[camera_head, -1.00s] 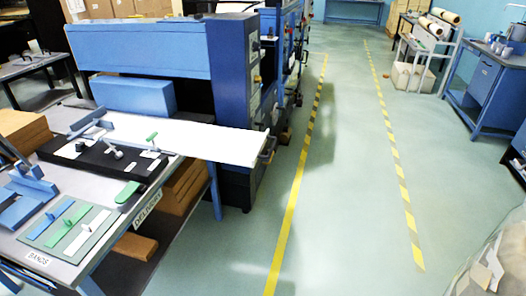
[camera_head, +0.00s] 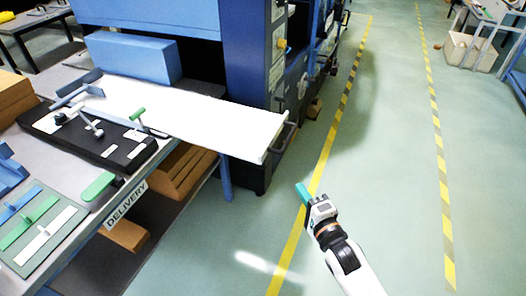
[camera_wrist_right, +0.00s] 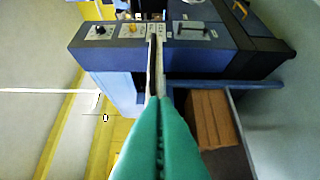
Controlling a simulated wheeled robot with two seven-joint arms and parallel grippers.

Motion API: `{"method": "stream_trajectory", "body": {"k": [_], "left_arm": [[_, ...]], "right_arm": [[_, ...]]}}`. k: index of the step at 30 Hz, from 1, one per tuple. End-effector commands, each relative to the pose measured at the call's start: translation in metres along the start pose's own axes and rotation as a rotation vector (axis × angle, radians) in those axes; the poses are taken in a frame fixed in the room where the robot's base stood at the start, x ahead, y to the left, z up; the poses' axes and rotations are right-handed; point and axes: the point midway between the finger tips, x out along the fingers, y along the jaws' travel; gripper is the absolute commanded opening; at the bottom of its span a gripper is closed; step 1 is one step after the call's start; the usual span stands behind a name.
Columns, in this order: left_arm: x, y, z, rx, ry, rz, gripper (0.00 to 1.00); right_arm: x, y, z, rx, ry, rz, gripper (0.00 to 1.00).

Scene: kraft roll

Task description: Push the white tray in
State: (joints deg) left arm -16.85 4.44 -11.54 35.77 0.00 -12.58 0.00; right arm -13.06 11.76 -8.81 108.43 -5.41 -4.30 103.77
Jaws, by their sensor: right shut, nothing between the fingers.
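The white tray (camera_head: 200,115) sticks out from the blue machine over the delivery table's right edge, in the head view. A dark handle (camera_head: 283,137) is at its right end. My right gripper (camera_head: 301,192) has teal fingers, shut and empty. It is in the air in front of the tray's handle end, apart from it in the head view. In the right wrist view the shut fingers (camera_wrist_right: 158,108) cover the middle, and a thin pale strip, likely the tray's edge (camera_wrist_right: 155,65), shows just beyond their tips. My left gripper is not in view.
The blue machine (camera_head: 245,60) stands behind the tray. The delivery table (camera_head: 95,225) holds a black board (camera_head: 90,140) with small clamps and a green-handled part. Brown blocks (camera_head: 185,172) lie below.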

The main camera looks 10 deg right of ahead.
Motion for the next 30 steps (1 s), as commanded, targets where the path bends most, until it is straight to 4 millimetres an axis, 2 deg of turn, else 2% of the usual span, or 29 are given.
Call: {"method": "stream_trajectory", "body": {"k": [5, 11, 18, 24, 30], "left_arm": [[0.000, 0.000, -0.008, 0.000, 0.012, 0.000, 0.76], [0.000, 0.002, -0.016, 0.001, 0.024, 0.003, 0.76], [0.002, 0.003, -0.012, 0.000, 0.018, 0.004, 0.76], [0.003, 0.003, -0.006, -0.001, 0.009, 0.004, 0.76], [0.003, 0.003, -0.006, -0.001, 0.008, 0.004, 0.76]], "right_arm": [[0.015, 0.008, 0.000, 0.019, 0.002, 0.017, 0.00], [0.054, 0.009, 0.000, 0.016, 0.002, 0.016, 0.00], [0.104, 0.008, 0.000, 0.015, 0.001, 0.014, 0.00], [0.122, 0.008, -0.023, 0.018, 0.002, 0.013, 0.00], [0.128, 0.007, -0.029, 0.018, 0.002, 0.012, 0.00]]}}
